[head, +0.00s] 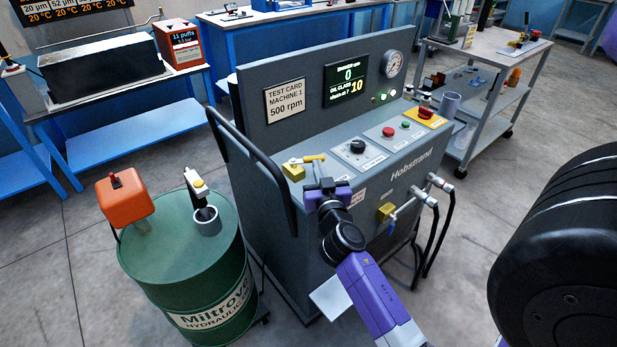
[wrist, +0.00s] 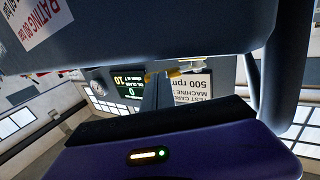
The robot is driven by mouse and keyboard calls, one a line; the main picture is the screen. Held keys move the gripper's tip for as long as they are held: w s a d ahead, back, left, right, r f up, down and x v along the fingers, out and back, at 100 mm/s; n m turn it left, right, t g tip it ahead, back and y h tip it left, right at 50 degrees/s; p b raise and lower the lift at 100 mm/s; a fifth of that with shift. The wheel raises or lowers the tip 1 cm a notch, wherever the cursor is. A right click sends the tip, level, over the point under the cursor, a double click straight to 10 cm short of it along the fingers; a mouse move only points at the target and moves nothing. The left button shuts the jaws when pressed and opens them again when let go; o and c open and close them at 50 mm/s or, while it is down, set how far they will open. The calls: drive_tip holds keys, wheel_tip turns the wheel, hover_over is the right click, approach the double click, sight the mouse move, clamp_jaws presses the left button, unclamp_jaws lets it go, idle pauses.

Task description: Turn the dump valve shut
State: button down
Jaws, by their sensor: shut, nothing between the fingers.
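A valve with a yellow lever (head: 312,158) and a brass-yellow body (head: 293,172) sits on the left end of the grey test machine's top. Its lever points right. A second valve with a yellow body (head: 385,212) and a blue lever (head: 403,207) is on the machine's front. No readable label tells which is the dump valve. My gripper (head: 325,184) is shut and empty, just in front of and below the yellow lever. In the upside-down wrist view the yellow lever (wrist: 162,75) shows just beyond my fingers (wrist: 157,95). I cannot tell whether they touch.
The test machine (head: 290,215) has a black rail (head: 255,160) at its left, close to my arm. A green drum (head: 185,260) stands left of it. Black hoses (head: 438,225) hang at the right front. A black rounded object (head: 565,250) fills the lower right.

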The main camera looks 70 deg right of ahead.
sight(320, 157)
drive_tip(key=shift+w+d+f+b, duration=0.1)
drive_tip(key=shift+d+b, duration=0.35)
drive_tip(key=shift+d, duration=0.55)
drive_tip(key=shift+b+x, duration=0.4)
drive_tip(key=shift+x, duration=0.4)
drive_tip(key=shift+d, duration=0.2)
drive_tip(key=shift+s, duration=0.25)
